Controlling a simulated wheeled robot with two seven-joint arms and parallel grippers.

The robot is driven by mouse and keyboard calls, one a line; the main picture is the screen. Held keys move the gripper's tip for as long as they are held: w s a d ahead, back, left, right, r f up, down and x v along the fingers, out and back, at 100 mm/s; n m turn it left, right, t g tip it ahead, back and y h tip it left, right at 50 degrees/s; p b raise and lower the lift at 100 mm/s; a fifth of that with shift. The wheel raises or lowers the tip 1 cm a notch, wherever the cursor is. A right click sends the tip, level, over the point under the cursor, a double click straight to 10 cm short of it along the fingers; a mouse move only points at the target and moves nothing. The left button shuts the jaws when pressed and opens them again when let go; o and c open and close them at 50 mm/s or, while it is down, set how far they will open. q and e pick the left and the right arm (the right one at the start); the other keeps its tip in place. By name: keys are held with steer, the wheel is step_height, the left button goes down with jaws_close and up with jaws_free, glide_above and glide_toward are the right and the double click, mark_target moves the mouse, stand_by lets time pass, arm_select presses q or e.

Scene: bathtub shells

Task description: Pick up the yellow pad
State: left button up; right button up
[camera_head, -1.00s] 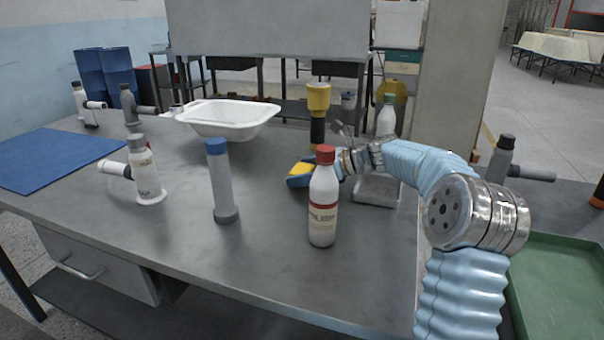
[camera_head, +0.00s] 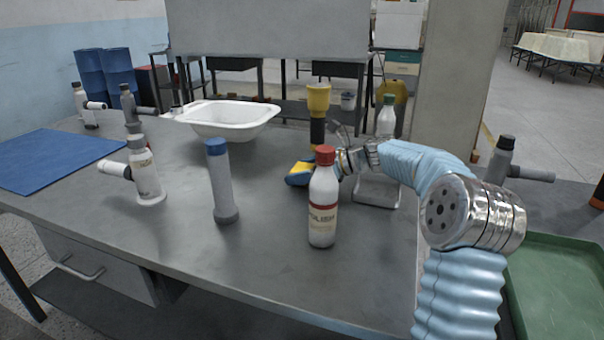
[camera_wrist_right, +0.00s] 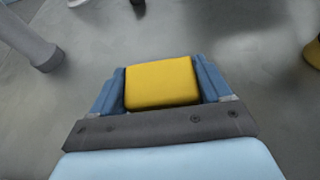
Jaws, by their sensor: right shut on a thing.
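The yellow pad (camera_wrist_right: 161,82) sits between the two blue fingers of my right gripper (camera_wrist_right: 160,88) in the right wrist view, with a finger against each side. In the head view the yellow pad (camera_head: 302,168) and the blue fingertips of my right gripper (camera_head: 299,178) show just left of the red-capped bottle. The bottle hides part of the gripper. I cannot tell whether the pad touches the tabletop. My left gripper is not in view.
The red-capped bottle (camera_head: 322,205) stands in front of my right gripper. A blue-capped cylinder (camera_head: 222,185) stands to the left, a white basin (camera_head: 228,119) behind. A yellow-topped tool (camera_head: 318,105) stands just beyond. A green tray (camera_head: 560,290) lies at right. The front middle of the grey table (camera_head: 260,265) is clear.

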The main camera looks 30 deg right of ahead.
mark_target(302, 167)
steer(key=shift+r, duration=0.4)
step_height(302, 167, up, 2)
steer(key=shift+r, duration=0.15)
steer(key=s+d, duration=2)
steer(key=s, duration=0.4)
steer(key=shift+s+d, duration=0.25)
steer(key=shift+d, duration=0.1)
